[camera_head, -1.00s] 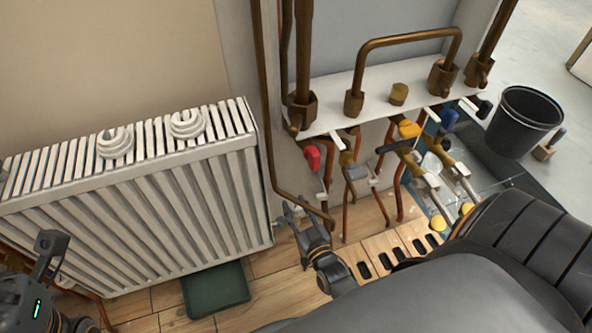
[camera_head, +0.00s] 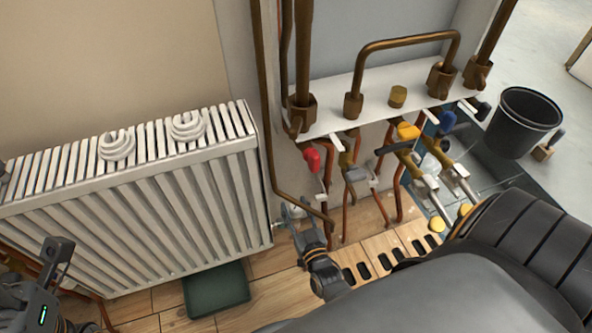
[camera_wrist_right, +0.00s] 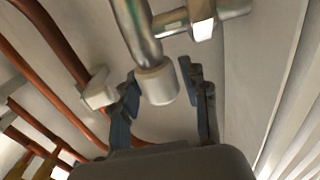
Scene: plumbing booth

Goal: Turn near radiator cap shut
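The near radiator cap (camera_wrist_right: 157,83), a pale short cylinder on the end of a metal valve body (camera_wrist_right: 138,35), shows in the right wrist view. My right gripper (camera_wrist_right: 162,85) is open with one dark finger on each side of the cap. A narrow gap seems to show on each side, so I see no clear grip. In the head view my right gripper (camera_head: 293,212) is beside the lower right corner of the white radiator (camera_head: 190,215), where its fingers hide the cap. My left gripper (camera_head: 55,262) is at the lower left, in front of the radiator; its finger opening is unclear.
A brown pipe (camera_head: 268,140) runs down close to my right gripper. A red-handled valve (camera_head: 312,158) and several copper pipes stand to its right. A dark green tray (camera_head: 216,288) lies on the wooden floor below the radiator. A black bucket (camera_head: 524,120) stands far right.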

